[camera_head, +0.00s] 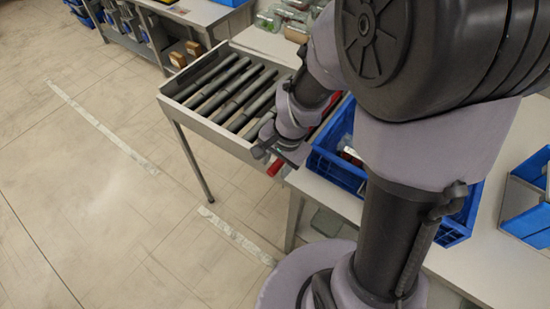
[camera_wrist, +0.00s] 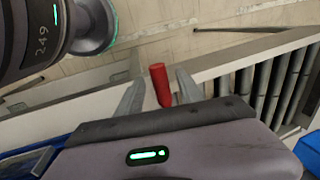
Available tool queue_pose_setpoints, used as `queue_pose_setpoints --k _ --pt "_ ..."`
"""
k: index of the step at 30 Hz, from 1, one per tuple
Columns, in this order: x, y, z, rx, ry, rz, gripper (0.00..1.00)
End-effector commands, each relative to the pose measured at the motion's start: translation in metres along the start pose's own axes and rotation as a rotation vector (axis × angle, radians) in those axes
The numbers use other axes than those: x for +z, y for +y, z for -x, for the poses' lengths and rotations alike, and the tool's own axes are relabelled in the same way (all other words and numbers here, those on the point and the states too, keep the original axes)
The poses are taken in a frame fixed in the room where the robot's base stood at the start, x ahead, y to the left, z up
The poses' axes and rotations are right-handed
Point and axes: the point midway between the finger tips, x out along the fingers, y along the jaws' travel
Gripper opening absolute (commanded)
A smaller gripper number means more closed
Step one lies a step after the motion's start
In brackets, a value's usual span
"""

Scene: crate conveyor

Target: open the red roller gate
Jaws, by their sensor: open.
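The red roller gate shows in the head view as a red bar (camera_head: 325,110) at the near end of the roller conveyor, mostly hidden behind my arm. A red handle (camera_head: 275,167) sticks out by the conveyor's near corner. My gripper (camera_head: 280,156) is at this handle. In the wrist view the upright red handle (camera_wrist: 160,85) stands between the two open fingers of my gripper (camera_wrist: 159,77), with a gap showing on each side.
The roller conveyor (camera_head: 167,102) has dark rollers and carries no crate where visible. A blue crate (camera_head: 334,171) with items stands on the white table (camera_head: 335,197) close to my gripper. Another blue bin (camera_head: 527,225) is at the right. The floor at left is clear.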

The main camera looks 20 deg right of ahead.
Motion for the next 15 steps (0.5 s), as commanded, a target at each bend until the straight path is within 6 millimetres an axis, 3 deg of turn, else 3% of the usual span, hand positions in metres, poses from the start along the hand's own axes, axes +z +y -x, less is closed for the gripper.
queue_pose_setpoints --k 2,9,15 --pt "0.0 -0.0001 0.0004 0.0 0.0 0.0 0.44" --pt "0.0 0.0 0.0005 0.0 0.0 0.0 0.0" --pt "0.0 0.0 0.0005 0.0 0.0 0.0 0.0"
